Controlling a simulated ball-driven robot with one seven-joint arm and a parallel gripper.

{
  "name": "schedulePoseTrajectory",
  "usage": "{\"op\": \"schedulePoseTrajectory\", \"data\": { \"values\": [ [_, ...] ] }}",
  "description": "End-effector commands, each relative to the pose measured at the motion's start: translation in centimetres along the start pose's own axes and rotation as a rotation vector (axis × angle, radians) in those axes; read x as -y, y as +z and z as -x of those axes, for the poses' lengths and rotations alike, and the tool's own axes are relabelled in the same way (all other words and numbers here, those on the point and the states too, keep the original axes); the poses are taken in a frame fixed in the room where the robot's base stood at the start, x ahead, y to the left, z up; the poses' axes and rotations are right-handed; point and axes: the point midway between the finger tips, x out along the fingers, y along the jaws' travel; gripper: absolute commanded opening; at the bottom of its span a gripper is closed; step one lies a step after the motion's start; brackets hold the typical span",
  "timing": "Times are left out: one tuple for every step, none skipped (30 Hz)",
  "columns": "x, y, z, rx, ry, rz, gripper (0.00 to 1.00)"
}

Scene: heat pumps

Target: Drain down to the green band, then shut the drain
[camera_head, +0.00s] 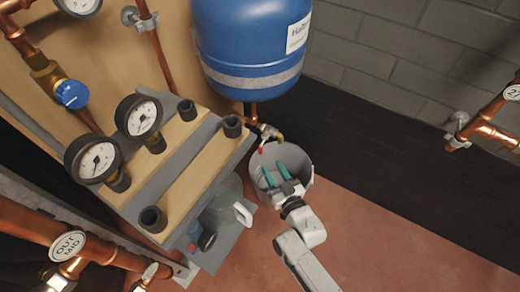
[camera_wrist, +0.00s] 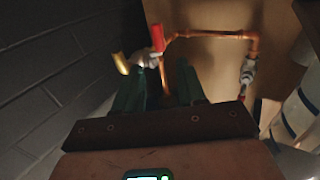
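The drain valve (camera_head: 265,137), with a red handle and brass spout, sits below the blue tank (camera_head: 248,45). In the wrist view the red handle (camera_wrist: 157,38) points up, with the brass spout (camera_wrist: 120,63) to its left. My gripper (camera_head: 272,174) is over the grey bucket (camera_head: 301,160), just below the valve. Its green fingers (camera_wrist: 158,80) are apart, and the handle shows beyond the gap between them. I cannot tell whether they touch it. Two black-rimmed gauges (camera_head: 138,117) (camera_head: 92,159) stand at the left; their green band is too small to make out.
A wooden shelf with grey strips (camera_head: 190,160) and black sockets stands left of the bucket. Copper pipes (camera_head: 30,225) run at lower left. A dark wall (camera_head: 400,150) is behind; the reddish floor (camera_head: 390,240) at right is clear.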

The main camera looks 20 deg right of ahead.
Motion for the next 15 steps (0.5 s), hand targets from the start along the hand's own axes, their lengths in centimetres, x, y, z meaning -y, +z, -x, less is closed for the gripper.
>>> {"op": "schedulePoseTrajectory", "data": {
  "values": [
    [-0.1, 0.0, -0.7, -0.003, 0.001, 0.001, 0.4],
    [-0.1, 0.0, -1.1, -0.003, 0.001, 0.001, 0.4],
    [-0.1, 0.0, -1.9, -0.004, 0.001, 0.001, 0.4],
    [-0.1, 0.0, -2.4, -0.003, 0.0, 0.001, 0.4],
    [-0.1, 0.0, -3.0, -0.004, 0.0, 0.0, 0.4],
    [-0.1, 0.0, -3.7, -0.004, 0.001, 0.0, 0.4],
    [-0.1, 0.0, -4.3, -0.004, 0.0, 0.001, 0.4],
    [0.0, 0.1, -4.8, -0.002, -0.001, 0.001, 0.4],
    [0.0, 0.0, -5.6, -0.002, -0.001, 0.001, 0.4],
    [0.0, 0.0, -6.1, -0.003, -0.001, 0.001, 0.4],
    [0.0, 0.0, -6.6, -0.002, -0.001, 0.0, 0.4],
    [0.0, 0.0, -7.2, -0.002, -0.001, 0.001, 0.4],
    [0.0, 0.0, -7.6, -0.001, -0.002, 0.0, 0.4],
    [0.0, 0.0, -8.0, 0.0, -0.002, 0.001, 0.4],
    [0.0, 0.0, -8.5, 0.0, -0.002, 0.0, 0.4]
  ]
}}
